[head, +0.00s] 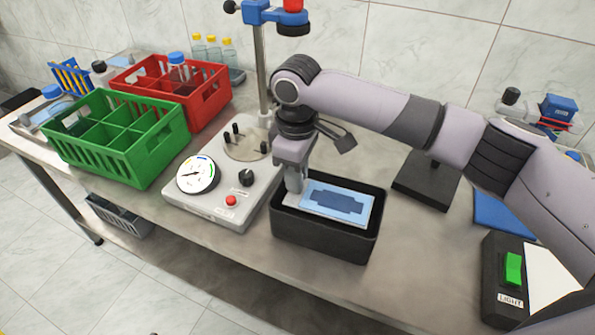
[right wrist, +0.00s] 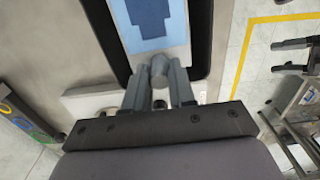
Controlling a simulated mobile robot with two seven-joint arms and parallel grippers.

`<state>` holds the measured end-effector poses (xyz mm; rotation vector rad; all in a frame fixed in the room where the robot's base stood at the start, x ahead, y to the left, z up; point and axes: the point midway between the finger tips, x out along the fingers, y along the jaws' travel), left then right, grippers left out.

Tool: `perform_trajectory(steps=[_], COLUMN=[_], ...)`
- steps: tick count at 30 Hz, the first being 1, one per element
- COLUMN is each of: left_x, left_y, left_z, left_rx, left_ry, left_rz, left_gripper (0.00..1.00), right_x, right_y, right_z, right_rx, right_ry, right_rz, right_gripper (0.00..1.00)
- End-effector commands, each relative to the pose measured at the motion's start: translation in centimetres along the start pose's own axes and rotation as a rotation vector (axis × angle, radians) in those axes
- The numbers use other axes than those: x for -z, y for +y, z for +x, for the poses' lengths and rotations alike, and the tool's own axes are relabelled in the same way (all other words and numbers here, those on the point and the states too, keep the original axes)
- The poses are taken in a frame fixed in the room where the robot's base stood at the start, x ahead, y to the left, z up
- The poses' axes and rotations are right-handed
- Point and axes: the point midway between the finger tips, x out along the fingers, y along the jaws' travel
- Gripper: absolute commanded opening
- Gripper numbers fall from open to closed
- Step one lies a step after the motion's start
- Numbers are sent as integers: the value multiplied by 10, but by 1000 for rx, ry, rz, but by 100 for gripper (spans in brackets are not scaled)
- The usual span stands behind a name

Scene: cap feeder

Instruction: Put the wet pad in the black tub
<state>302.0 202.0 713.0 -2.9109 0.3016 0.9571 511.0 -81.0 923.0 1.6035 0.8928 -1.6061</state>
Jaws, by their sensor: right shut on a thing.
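The wet pad (head: 345,207) is a light blue rectangle with a dark blue patch in its middle and a pale edge at its left end. It lies roughly flat within the opening of the black tub (head: 320,239); whether it touches the tub's floor, I cannot tell. My right gripper (head: 296,192) is shut on the pad's left end, over the tub's left side. In the right wrist view the pad (right wrist: 153,20) extends away from the fingers (right wrist: 160,75), with the tub's dark wall (right wrist: 201,45) beside it. My left gripper is not in view.
A grey gauge device (head: 213,204) with a red button and pole stands left of the tub. Green (head: 110,150) and red (head: 205,95) divided crates are farther left. A light switch box (head: 500,285) and blue mat (head: 500,213) are at the right. Bare counter lies in front of the switch.

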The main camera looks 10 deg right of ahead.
Motion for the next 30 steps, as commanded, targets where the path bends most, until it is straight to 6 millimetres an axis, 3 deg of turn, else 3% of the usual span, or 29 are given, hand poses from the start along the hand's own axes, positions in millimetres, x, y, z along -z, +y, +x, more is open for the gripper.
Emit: perform_trajectory(steps=[15,20,22,30], left_x=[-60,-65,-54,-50], left_y=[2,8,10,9], left_z=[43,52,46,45], left_rx=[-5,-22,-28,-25], left_ry=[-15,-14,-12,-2], left_rz=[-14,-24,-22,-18], left_gripper=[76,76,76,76], right_x=[0,0,0,0], right_y=[0,0,0,0], right_z=[63,80,80,92], right_rx=[-1,-2,1,0], right_ry=[1,1,0,-1], right_rz=[-1,0,0,1], right_gripper=[0,0,0,0])
